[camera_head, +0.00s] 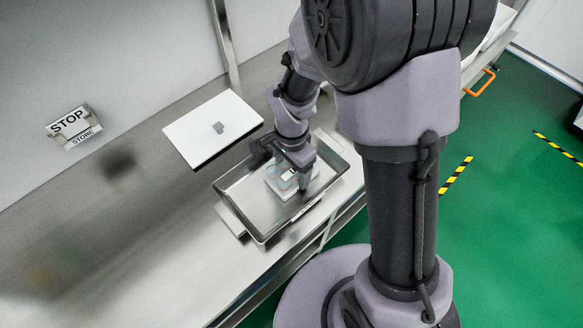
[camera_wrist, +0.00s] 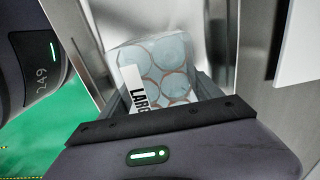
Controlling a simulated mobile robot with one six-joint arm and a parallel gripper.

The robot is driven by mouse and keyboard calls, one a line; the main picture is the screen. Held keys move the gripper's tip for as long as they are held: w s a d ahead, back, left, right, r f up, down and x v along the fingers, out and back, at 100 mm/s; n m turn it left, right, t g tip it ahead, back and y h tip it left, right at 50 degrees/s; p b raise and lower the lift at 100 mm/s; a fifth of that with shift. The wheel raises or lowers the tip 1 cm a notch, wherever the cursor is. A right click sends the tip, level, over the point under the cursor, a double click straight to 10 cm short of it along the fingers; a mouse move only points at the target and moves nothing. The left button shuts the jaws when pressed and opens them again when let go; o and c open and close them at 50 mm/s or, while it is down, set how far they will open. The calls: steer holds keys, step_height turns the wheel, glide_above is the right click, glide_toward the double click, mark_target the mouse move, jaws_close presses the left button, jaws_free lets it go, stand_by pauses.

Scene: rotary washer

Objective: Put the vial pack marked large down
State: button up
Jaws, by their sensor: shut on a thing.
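The vial pack marked large (camera_wrist: 158,68) is a clear pack of several round vials with a white label reading "LARG", partly cut off by my gripper. In the wrist view my gripper (camera_wrist: 165,95) is shut on it, one finger on each side. In the head view the pack (camera_head: 279,184) shows pale inside a shallow metal tray (camera_head: 257,229), with my gripper (camera_head: 290,178) over it. The arm hides part of the pack. I cannot tell whether the pack touches the tray floor.
The tray sits on a long steel bench (camera_head: 120,235). A white panel (camera_head: 212,129) lies behind the tray. A STOP sign (camera_head: 74,126) stands at the back left. The bench left of the tray is clear. An orange handle (camera_head: 480,82) is at upper right.

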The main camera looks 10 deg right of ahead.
steer(key=o, duration=1.6)
steer(key=shift+f, duration=0.1)
step_height(320, 180, up, 12)
steer(key=p, duration=0.4)
steer(key=s+d+r+n+t+y, duration=0.1)
steer(key=s+d+r+n+t, duration=0.1)
steer(key=s+r, duration=0.4)
steer(key=s+d+r+n+t+y, duration=0.1)
steer(key=s+d+r+n+t, duration=0.1)
steer(key=s+r, duration=0.5)
step_height(320, 180, up, 4)
steer(key=n+t, duration=0.1)
steer(key=n, duration=0.1)
steer(key=shift+d+n+t, duration=0.2)
steer(key=shift+n+t, duration=0.2)
steer(key=shift+r, duration=0.1)
